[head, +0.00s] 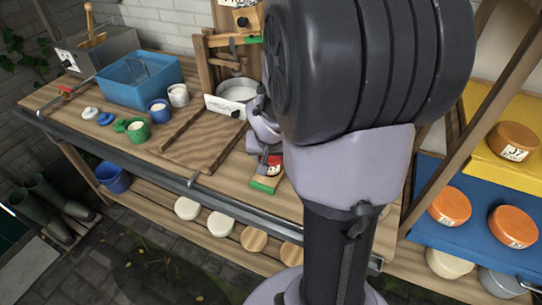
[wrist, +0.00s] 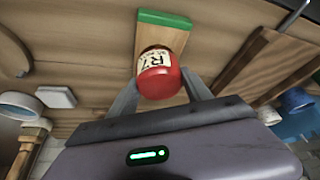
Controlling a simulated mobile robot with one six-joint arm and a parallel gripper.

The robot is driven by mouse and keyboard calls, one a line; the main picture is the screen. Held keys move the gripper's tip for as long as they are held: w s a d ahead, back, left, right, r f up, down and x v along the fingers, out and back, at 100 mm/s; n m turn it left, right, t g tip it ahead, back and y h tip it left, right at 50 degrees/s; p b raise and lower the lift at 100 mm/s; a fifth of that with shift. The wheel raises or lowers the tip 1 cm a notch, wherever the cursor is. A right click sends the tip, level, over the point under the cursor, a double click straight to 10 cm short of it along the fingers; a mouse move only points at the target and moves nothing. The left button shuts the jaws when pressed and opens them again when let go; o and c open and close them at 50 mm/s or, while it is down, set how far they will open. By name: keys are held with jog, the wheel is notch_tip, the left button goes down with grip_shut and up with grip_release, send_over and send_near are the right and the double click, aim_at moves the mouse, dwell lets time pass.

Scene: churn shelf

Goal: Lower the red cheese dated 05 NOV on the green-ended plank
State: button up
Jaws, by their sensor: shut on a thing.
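A small red cheese (wrist: 160,84) with a cream label sits between the two fingers of my gripper (wrist: 162,92) in the wrist view. The label's large mark looks like "R7"; the date is too small to read. The green-ended plank (wrist: 163,38) lies behind the cheese, its green end past it. In the head view my gripper (head: 266,158) is low over the bench, and a sliver of the red cheese (head: 275,161) shows above the plank's green end (head: 264,188).
A ribbed wooden board (head: 203,140) lies left of the plank. Behind it stand a wooden press (head: 205,62) and a white bowl (head: 238,90). A blue tub (head: 140,82) and several cups stand farther left. Orange cheeses (head: 449,207) sit on coloured shelves at right.

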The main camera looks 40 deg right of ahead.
jog(key=shift+f+b, duration=0.35)
jog(key=shift+b, duration=0.05)
jog(key=o, duration=1.6)
